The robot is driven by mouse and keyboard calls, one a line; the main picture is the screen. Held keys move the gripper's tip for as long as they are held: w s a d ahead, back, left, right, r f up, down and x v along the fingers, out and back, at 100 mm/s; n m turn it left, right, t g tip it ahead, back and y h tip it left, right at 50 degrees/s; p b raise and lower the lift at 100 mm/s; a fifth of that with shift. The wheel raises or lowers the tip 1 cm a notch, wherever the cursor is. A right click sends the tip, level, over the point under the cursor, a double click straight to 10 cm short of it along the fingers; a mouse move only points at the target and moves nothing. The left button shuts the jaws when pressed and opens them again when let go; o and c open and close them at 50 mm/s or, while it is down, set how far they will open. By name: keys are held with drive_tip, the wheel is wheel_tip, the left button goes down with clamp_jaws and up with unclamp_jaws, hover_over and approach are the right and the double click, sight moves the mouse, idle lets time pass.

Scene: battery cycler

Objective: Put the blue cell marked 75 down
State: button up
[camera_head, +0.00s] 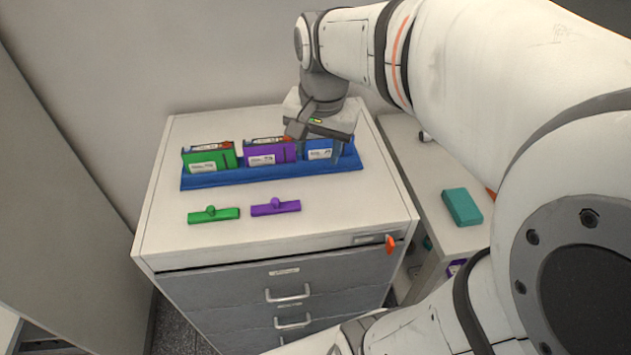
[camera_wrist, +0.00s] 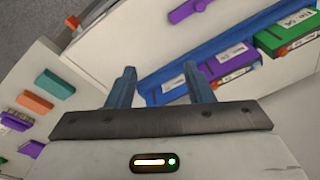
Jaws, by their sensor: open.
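The blue cell (camera_head: 320,154) sits upright at the right end of the blue tray on the cabinet top, with its white label facing front. The number on the label is too small to read. My gripper (camera_head: 318,138) is right over this cell and hides its top. In the wrist view my gripper (camera_wrist: 160,80) is open, with its two fingers apart. The blue cell (camera_wrist: 172,86) shows between and beyond the fingers, with part of it hidden. I cannot tell whether a finger touches it.
A purple cell (camera_head: 270,152) and a green cell (camera_head: 208,158) stand in the blue tray (camera_head: 215,180). Green (camera_head: 213,215) and purple (camera_head: 275,207) knobbed bars lie in front. A teal block (camera_head: 461,206) lies on the lower surface to the right.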

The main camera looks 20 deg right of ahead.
drive_tip(key=s+a+f+n+t, duration=0.1)
drive_tip(key=s+a+f+n, duration=0.1)
drive_tip(key=s+f+n, duration=0.2)
drive_tip(key=s+n, duration=0.3)
drive_tip(key=s, duration=0.1)
drive_tip(key=shift+s+a+f+n, duration=0.2)
drive_tip(key=shift+a+f+n, duration=0.05)
drive_tip(key=shift+a+n, duration=0.15)
